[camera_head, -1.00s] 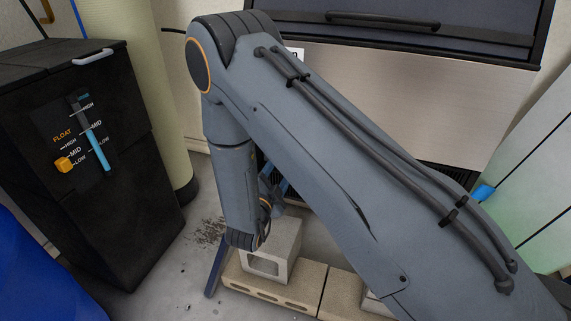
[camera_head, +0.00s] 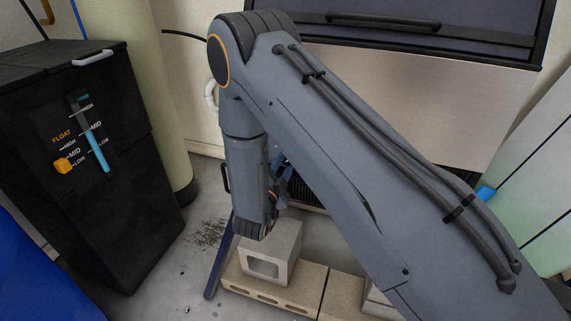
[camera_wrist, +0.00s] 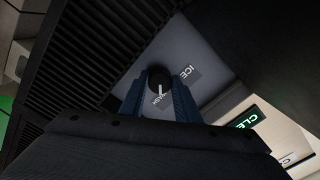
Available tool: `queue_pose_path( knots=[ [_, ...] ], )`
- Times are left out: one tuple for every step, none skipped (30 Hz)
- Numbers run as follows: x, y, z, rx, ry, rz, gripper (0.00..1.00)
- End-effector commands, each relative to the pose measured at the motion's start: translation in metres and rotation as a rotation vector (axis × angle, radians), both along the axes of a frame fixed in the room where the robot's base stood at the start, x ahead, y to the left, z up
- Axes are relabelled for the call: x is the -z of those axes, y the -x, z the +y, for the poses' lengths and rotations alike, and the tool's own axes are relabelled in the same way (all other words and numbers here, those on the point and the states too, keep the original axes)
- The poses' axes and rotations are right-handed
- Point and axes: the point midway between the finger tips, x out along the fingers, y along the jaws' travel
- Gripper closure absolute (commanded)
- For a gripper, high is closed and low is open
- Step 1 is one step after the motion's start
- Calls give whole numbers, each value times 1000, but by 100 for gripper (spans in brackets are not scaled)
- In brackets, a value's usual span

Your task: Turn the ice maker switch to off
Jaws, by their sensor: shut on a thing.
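The ice maker (camera_head: 440,110) stands at the back in the head view, with a silver front and a dark lid. In the wrist view, its switch (camera_wrist: 159,77) is a round black knob with a white pointer mark on a grey panel. An "ICE" label (camera_wrist: 188,73) is right of the knob. A partly covered "WASH" label lies below it, and the pointer mark is on that side. My gripper (camera_wrist: 160,90) has a blue finger on each side of the knob and is shut on it. In the head view my arm hides the knob and most of the gripper.
A black cabinet (camera_head: 120,215) with a float gauge stands at the left, before a pale column (camera_head: 153,95). A concrete block (camera_head: 285,250) sits on flat bricks below my arm. A lit green label (camera_wrist: 246,118) shows beside the panel.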

Motion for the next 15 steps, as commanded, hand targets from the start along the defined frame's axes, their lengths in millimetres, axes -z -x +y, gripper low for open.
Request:
queue_pose_path(
  knots=[
    [0, 1, -1, 3, 4, 2, 93],
    [0, 1, -1, 3, 8, 5, 93],
    [0, 1, -1, 3, 14, 7, 93],
    [0, 1, -1, 3, 23, 11, 93],
    [0, 1, -1, 3, 31, 14, 93],
    [0, 1, -1, 3, 44, 19, 93],
    [0, 1, -1, 3, 57, 25, 93],
    [0, 1, -1, 4, 70, 31, 93],
    [0, 1, -1, 4, 92, 40, 93],
    [0, 1, 0, 4, 108, 47, 93],
    [0, 1, 0, 3, 128, 55, 93],
    [-1, 1, 0, 3, 154, 66, 93],
    [-1, 1, 0, 3, 176, 75, 93],
    [-1, 1, 0, 3, 198, 83, 93],
    [-1, 2, 0, 3, 229, 96, 93]
  ],
)
